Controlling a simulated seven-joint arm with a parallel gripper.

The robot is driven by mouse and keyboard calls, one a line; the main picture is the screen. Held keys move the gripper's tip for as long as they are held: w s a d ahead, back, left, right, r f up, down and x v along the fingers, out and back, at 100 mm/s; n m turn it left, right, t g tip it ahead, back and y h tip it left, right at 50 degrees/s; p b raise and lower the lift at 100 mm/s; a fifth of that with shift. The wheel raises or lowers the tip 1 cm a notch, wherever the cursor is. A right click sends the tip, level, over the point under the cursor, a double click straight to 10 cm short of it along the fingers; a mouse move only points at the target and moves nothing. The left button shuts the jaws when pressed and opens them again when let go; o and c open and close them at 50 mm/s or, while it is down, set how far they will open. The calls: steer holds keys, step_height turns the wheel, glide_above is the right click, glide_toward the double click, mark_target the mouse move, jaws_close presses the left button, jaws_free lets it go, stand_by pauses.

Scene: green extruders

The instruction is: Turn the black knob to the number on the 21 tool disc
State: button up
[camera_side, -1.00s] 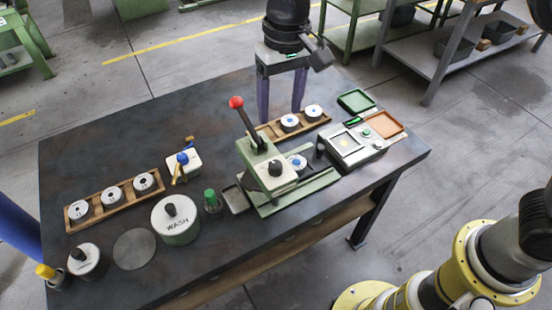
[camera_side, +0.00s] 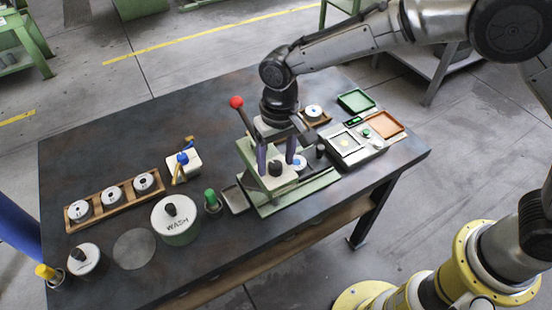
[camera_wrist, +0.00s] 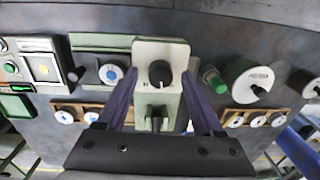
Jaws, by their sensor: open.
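The black knob (camera_side: 275,168) sits on the pale face plate of the green extruder (camera_side: 300,192). It shows in the wrist view (camera_wrist: 160,73), with a light pointer line and small marks too blurred to read. My gripper (camera_side: 276,159) is open, pointing down over the plate. Its two purple fingers stand on either side of the knob, with gaps on both sides in the wrist view. A white disc with a blue centre (camera_side: 299,162) sits in the extruder beside the plate; it also shows in the wrist view (camera_wrist: 111,74). No number 21 is legible.
The extruder's red-ball lever (camera_side: 237,102) stands left of my gripper. A wooden tray of discs (camera_side: 115,198), the WASH pot (camera_side: 176,222) and a blue-topped device (camera_side: 184,164) are to the left. A panel with green and orange trays (camera_side: 386,123) is to the right.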

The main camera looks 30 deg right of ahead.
steer(key=shift+f, duration=0.2)
jaws_close()
stand_by(0.3)
steer(key=shift+m, duration=0.3)
steer(key=m, duration=0.4)
steer(key=shift+r+m, duration=0.1)
steer(key=shift+m, duration=0.2)
steer(key=m, duration=0.4)
steer(key=shift+m, duration=0.3)
stand_by(0.3)
